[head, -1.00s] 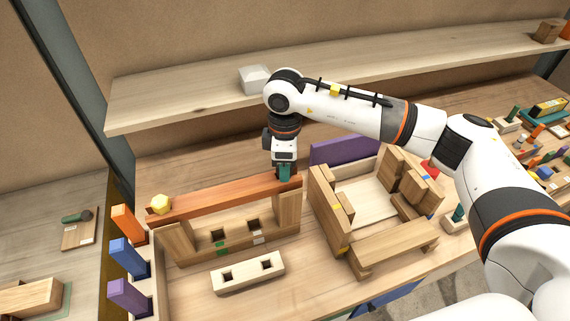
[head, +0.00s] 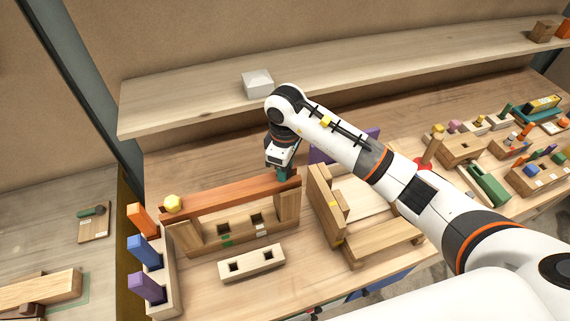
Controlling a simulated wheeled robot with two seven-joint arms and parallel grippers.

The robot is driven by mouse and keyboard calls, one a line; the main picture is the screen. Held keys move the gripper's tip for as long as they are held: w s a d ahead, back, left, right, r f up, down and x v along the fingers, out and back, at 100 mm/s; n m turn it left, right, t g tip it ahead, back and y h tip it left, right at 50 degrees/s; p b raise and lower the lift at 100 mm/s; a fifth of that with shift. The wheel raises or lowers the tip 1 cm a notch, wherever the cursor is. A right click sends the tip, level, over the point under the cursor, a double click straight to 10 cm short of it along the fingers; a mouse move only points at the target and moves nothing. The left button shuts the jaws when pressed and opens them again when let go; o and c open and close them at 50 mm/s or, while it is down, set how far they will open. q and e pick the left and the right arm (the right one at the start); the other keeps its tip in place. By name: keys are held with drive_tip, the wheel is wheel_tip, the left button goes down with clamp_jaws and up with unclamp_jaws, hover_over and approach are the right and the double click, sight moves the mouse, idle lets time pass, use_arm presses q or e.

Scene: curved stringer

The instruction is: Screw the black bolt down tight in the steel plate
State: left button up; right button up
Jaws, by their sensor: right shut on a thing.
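My right gripper (head: 283,168) is at the right end of a reddish-brown plank (head: 232,195), pointing down. It is shut on a small teal-green piece (head: 287,175) that sits at the plank's end; the fingertips are small and partly hidden. The plank lies across a wooden frame (head: 187,240) with square holes. A yellow faceted knob (head: 173,203) sits at the plank's left end. I cannot make out a black bolt or a steel plate. My left gripper is not in view.
A rack holds orange (head: 142,220), blue (head: 145,252) and purple (head: 147,287) blocks. A block with two square holes (head: 252,263) lies in front. A wooden frame (head: 335,215) stands right, partly behind my arm.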

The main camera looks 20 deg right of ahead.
drive_tip(key=shift+f, duration=0.15)
drive_tip(key=o, duration=1.2)
drive_tip(key=shift+d, duration=0.1)
drive_tip(key=shift+s, duration=0.1)
drive_tip(key=shift+n, duration=0.3)
